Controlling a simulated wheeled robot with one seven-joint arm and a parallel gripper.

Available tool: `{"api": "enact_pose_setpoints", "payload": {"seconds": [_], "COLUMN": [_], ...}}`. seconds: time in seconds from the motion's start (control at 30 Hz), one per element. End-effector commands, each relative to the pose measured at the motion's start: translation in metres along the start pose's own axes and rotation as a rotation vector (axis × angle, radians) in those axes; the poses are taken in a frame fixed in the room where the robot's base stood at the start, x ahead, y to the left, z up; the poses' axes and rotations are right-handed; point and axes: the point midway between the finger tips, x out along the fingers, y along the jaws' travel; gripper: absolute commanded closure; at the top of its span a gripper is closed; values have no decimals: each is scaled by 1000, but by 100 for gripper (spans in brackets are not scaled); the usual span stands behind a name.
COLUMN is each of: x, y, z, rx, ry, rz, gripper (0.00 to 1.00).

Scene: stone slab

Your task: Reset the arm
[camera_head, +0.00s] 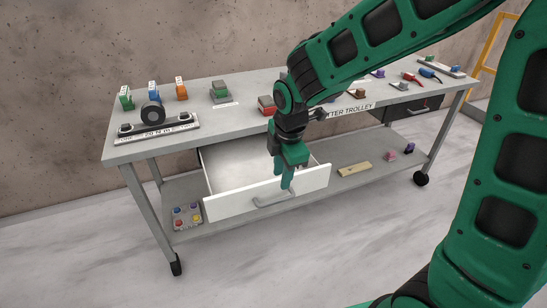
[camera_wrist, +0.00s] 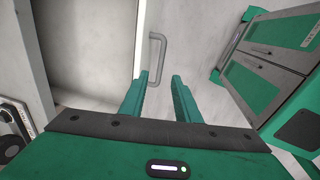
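My green arm reaches in from the right in the head view. My gripper (camera_head: 285,184) points down above the front of the open white drawer (camera_head: 228,212), close to the drawer's grey handle (camera_head: 270,199).
On the trolley top stand several coloured blocks, a dark round roll (camera_head: 153,113) and a red block (camera_head: 267,105) beside my arm. The lower shelf holds a button box (camera_head: 187,216) and a beige bar (camera_head: 354,169). A dark drawer (camera_head: 412,108) is at the right. The floor in front is clear.

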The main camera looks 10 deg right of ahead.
Motion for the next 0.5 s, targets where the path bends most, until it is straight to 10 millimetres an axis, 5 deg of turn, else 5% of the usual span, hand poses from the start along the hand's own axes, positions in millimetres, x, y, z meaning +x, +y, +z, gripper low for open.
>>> {"api": "enact_pose_setpoints", "payload": {"seconds": [0.13, 0.23, 0.37, 0.5], "x": [-1, -10, -32, -64], "y": [-1, -8, -34, -88], "z": [4, 26, 81, 147], "rx": [19, 126, 444, 929], "ry": [-3, -19, -61, -114], "rz": [-1, -4, -17, -35], "gripper": [71, 71, 71, 71]}}
